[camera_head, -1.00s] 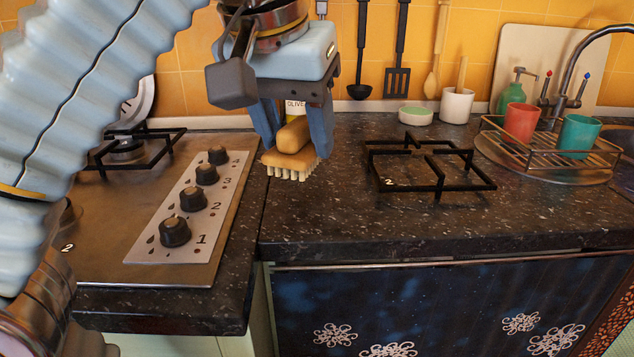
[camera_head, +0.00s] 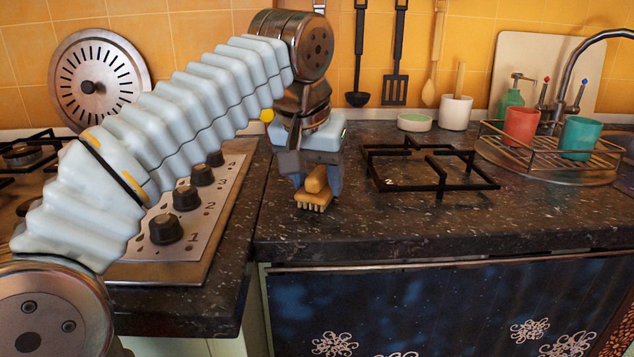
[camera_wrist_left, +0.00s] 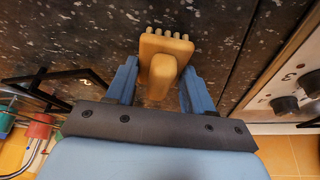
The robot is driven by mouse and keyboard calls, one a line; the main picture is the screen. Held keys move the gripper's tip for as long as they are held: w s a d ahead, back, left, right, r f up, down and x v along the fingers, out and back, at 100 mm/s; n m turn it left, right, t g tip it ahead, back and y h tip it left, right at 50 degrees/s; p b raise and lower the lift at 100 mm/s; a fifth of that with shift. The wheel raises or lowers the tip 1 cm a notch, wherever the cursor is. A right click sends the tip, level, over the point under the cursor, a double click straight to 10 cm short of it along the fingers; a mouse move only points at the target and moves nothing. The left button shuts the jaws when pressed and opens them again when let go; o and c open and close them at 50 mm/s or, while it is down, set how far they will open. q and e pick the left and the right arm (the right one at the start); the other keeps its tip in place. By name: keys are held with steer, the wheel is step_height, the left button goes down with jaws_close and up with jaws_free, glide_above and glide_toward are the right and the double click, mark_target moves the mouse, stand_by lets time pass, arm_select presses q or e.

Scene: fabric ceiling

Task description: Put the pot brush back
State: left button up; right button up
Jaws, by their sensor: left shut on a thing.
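The pot brush (camera_head: 314,191) is a small wooden brush with a knob handle and pale bristles. My left gripper (camera_head: 318,184) is shut on its handle and holds it with the bristles pointing down, low over the dark counter between the stove and the loose burner grate. I cannot tell whether the bristles touch the counter. In the left wrist view the brush (camera_wrist_left: 166,50) sits between the two blue fingers of the gripper (camera_wrist_left: 160,82). My right gripper is not in view.
The black burner grate (camera_head: 430,168) lies just right of the brush. The stove knob panel (camera_head: 190,215) is to the left. The front counter is clear.

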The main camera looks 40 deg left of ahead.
arm_select(q)
steer(key=shift+f, duration=0.2)
steer(key=o, duration=1.1)
steer(key=shift+r, duration=0.5)
steer(key=p+v, duration=0.4)
steer(key=v, duration=0.7)
steer(key=shift+r, duration=0.2)
steer(key=shift+s, duration=0.15)
